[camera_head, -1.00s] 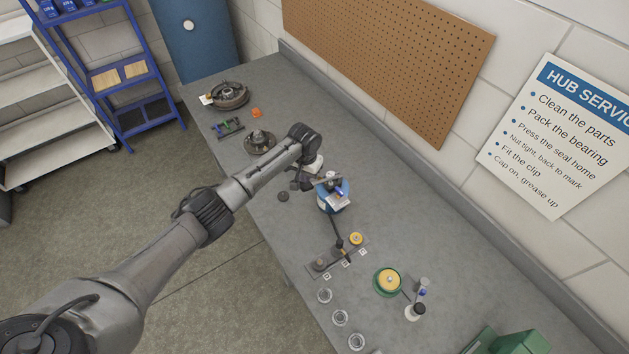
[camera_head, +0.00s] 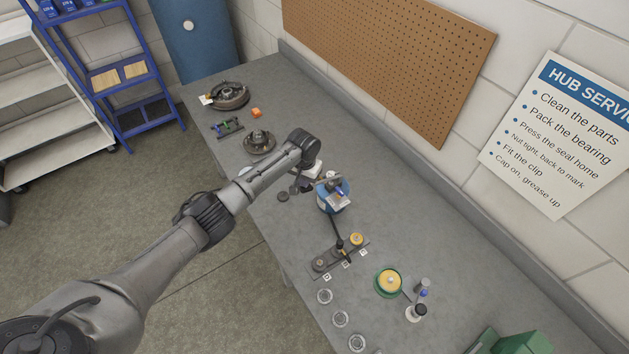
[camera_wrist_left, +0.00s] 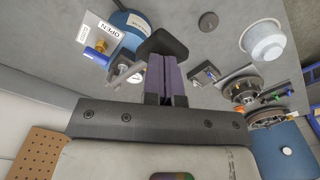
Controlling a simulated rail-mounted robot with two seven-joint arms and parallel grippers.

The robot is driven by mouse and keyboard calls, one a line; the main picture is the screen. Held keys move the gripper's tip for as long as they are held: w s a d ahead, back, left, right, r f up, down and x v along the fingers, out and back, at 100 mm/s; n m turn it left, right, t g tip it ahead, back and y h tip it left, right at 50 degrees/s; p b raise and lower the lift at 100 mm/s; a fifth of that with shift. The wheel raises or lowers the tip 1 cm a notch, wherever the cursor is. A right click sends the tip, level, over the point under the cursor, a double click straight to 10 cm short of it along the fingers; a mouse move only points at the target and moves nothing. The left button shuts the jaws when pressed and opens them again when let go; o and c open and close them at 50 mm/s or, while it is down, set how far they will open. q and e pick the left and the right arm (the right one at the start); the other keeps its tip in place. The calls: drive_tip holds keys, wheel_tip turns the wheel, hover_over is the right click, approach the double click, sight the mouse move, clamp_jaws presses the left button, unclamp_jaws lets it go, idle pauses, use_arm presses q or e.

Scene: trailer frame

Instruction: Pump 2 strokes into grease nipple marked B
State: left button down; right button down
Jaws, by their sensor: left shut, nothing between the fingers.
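A blue grease pump (camera_head: 334,198) stands on the bench; in the left wrist view its blue body (camera_wrist_left: 132,25) shows at the upper left, with an OPEN label (camera_wrist_left: 97,30) and a small valve with a blue knob (camera_wrist_left: 96,56). A dark hose (camera_head: 335,225) runs from the pump to the middle of a nipple block (camera_head: 330,258) with white marker cards (camera_head: 346,265), too small to read surely. My left gripper (camera_wrist_left: 165,75) is shut and empty beside the pump. A black wedge-shaped part (camera_wrist_left: 163,43) shows at its fingertips; contact is unclear. My right gripper is out of view.
A green-rimmed yellow tin (camera_head: 388,281) and a small bottle (camera_head: 415,311) stand right of the block. Hub parts (camera_head: 259,142) lie at the far left. The bench towards the back wall is clear.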

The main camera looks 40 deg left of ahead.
use_arm(q)
drive_tip(key=shift+s+f, duration=0.25)
drive_tip(key=shift+f, duration=0.65)
drive_tip(key=shift+s+a+f+b, duration=0.1)
drive_tip(key=shift+f+b, duration=0.2)
drive_tip(key=shift+s+f, duration=0.15)
drive_tip(key=shift+f, duration=0.6)
